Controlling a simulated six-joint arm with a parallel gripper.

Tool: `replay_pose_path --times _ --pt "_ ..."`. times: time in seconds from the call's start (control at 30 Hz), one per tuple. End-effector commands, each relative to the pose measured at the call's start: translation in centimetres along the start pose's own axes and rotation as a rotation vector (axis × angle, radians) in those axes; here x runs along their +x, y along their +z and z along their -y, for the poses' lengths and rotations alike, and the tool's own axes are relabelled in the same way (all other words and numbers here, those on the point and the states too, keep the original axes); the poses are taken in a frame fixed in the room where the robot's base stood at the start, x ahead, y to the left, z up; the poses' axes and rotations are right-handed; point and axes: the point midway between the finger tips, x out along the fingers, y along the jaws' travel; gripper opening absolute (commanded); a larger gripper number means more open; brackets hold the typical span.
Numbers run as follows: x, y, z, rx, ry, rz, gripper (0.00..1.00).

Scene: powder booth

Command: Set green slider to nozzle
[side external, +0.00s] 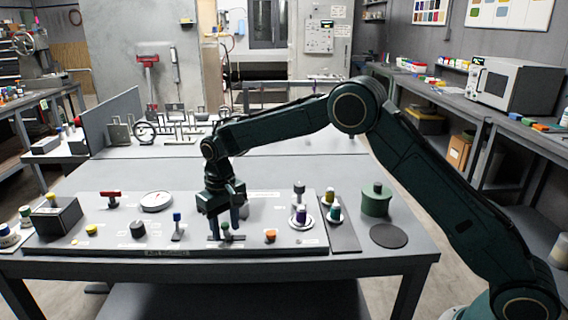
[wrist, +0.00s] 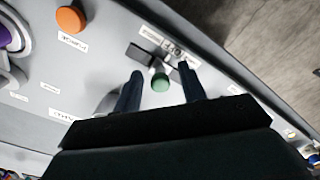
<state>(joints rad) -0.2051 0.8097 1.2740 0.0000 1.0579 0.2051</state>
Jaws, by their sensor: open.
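The green slider (side external: 225,230) is a small green knob on a dark slotted track near the front edge of the grey control panel (side external: 105,243). In the wrist view the green knob (wrist: 160,82) stands between my two fingers, with the dark track (wrist: 140,54) running beyond it. My gripper (side external: 230,222) is open and points down over the slider. It also shows in the wrist view (wrist: 159,78), one finger on each side of the knob, with gaps visible.
A purple knob (side external: 300,214) and a green canister (side external: 376,199) stand farther right. A white gauge (side external: 156,200) and red handle (side external: 110,196) are at the back left.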

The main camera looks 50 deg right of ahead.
Motion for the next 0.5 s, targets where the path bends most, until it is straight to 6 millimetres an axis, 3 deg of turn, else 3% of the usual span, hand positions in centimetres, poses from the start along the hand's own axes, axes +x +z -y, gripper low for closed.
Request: replay_pose_path --times 0.13,0.33,0.5 --pt "-0.01 0.0 0.0 0.0 0.0 0.0 0.37" --pt "-0.03 0.0 0.0 0.0 0.0 0.0 0.0" --pt "-0.06 0.0 -0.01 0.0 0.0 0.0 0.0"
